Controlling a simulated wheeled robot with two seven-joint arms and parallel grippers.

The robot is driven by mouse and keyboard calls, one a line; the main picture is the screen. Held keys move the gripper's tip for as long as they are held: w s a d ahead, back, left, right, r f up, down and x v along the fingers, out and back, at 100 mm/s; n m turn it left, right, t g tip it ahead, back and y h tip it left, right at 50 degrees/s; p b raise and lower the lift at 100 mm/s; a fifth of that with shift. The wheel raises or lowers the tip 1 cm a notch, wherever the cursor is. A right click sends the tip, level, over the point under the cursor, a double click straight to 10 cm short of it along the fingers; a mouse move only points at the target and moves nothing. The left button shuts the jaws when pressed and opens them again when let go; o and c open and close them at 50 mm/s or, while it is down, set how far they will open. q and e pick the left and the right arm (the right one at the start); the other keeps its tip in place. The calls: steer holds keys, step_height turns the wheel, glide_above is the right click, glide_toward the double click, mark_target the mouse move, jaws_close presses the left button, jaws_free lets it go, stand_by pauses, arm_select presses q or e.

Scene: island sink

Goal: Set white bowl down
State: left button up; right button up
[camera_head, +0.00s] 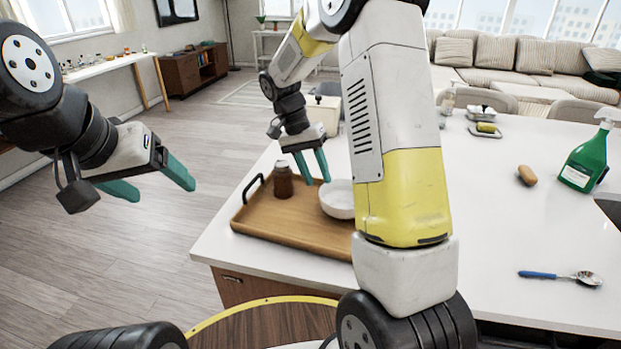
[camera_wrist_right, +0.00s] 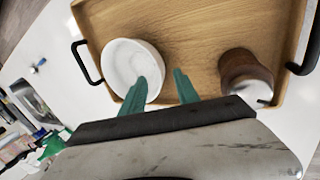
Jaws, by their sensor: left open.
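The white bowl (camera_head: 339,200) rests upright on the wooden tray (camera_head: 262,231), and part of it is hidden behind my right arm in the head view. The wrist view shows the same bowl (camera_wrist_right: 122,62) on the tray's wood. My right gripper (camera_head: 317,182) points down at the bowl's left edge in the head view. In the wrist view its teal fingers (camera_wrist_right: 160,75) are apart, one over the bowl's inside and one outside the rim, with a gap to the wall. My left gripper (camera_head: 166,191) is open and empty, over the floor to the left.
A brown jar (camera_head: 283,180) stands on the tray beside the bowl. A green spray bottle (camera_head: 586,156), a brown oval item (camera_head: 527,175) and a blue-handled spoon (camera_head: 562,276) are on the white counter (camera_head: 487,220). The counter's middle is clear.

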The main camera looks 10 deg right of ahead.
steer(key=v, duration=0.6)
steer(key=s+d+r+n+t+y, duration=0.1)
steer(key=s+r+n+t+y, duration=0.25)
steer(key=s+r, duration=0.55)
steer(key=s+r+n+t+y, duration=0.1)
steer(key=s+t, duration=0.4)
steer(key=s, duration=0.8)
steer(key=shift+s+a+n+y, duration=0.15)
steer(key=shift+a+n+y, duration=0.45)
steer(key=shift+n, duration=0.65)
steer(key=shift+d+r, duration=0.1)
